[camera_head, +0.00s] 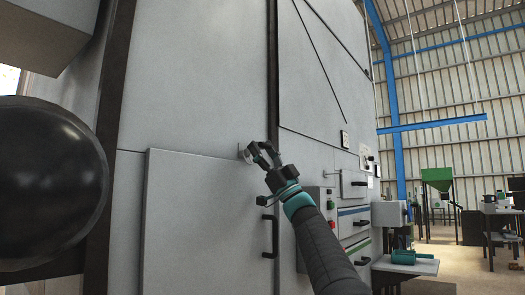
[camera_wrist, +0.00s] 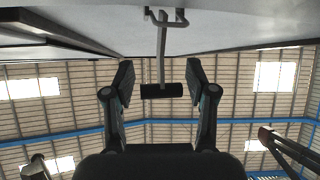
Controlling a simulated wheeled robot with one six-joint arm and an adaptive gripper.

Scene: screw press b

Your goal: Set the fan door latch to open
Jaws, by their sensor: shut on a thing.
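The fan door latch shows in the wrist view as a grey rod with a black cross grip (camera_wrist: 162,91) at its end, standing out from a pale panel. In the head view a small part of the latch (camera_head: 243,153) shows just left of my fingers, near the top edge of a large grey door panel (camera_head: 205,225). My gripper (camera_head: 257,150) is at the latch. In the wrist view its two fingers (camera_wrist: 160,78) stand on either side of the black grip, shut on it. The exact contact is hard to see.
A black door handle (camera_head: 270,237) sits below my gripper. A control box (camera_head: 331,213) with buttons and drawers stand to the right. A large black rounded thing (camera_head: 50,183) fills the left edge. Open floor (camera_head: 450,258) lies at the far right.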

